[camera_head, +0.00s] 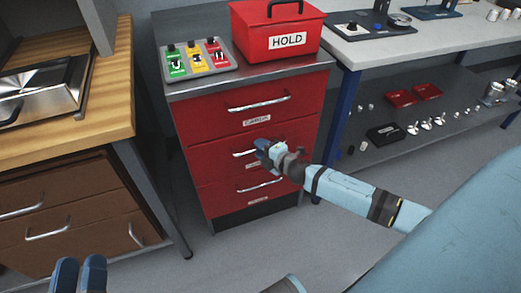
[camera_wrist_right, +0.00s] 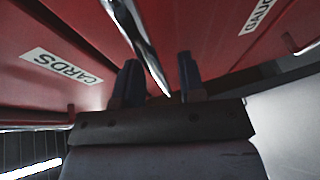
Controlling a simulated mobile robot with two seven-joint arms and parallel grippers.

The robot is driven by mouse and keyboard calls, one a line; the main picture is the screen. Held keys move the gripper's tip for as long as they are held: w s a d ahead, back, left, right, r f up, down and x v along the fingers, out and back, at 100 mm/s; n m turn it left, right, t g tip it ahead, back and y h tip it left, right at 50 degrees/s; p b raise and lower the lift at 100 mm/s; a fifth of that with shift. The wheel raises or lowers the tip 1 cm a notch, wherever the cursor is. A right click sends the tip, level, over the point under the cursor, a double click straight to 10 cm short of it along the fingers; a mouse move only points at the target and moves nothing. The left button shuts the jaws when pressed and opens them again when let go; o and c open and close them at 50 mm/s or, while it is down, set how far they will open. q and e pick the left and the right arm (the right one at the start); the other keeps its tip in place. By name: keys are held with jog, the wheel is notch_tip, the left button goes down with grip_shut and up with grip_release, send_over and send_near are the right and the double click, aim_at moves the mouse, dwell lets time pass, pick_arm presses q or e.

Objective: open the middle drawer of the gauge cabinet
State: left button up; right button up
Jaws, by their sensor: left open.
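The gauge cabinet (camera_head: 188,135) is a red three-drawer unit with a grey top. The middle drawer (camera_head: 213,158) has a bar handle (camera_head: 242,153) and looks flush with its neighbours. My right gripper (camera_head: 262,150) is at that handle, hiding its right part and some of the label. In the right wrist view the handle (camera_wrist_right: 143,45) runs diagonally between the two fingers of my right gripper (camera_wrist_right: 160,82), which stand apart with gaps beside the bar. Contact cannot be told. My left gripper (camera_head: 78,275) is open and empty at the bottom left, away from the cabinet.
A wooden bench (camera_head: 70,125) with brown drawers is at left; a grey workbench (camera_head: 430,38) is at right. The floor (camera_head: 225,250) in front is clear.

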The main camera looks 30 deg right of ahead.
jog(key=shift+w, duration=0.3)
grip_shut()
jog(key=shift+a, duration=0.1)
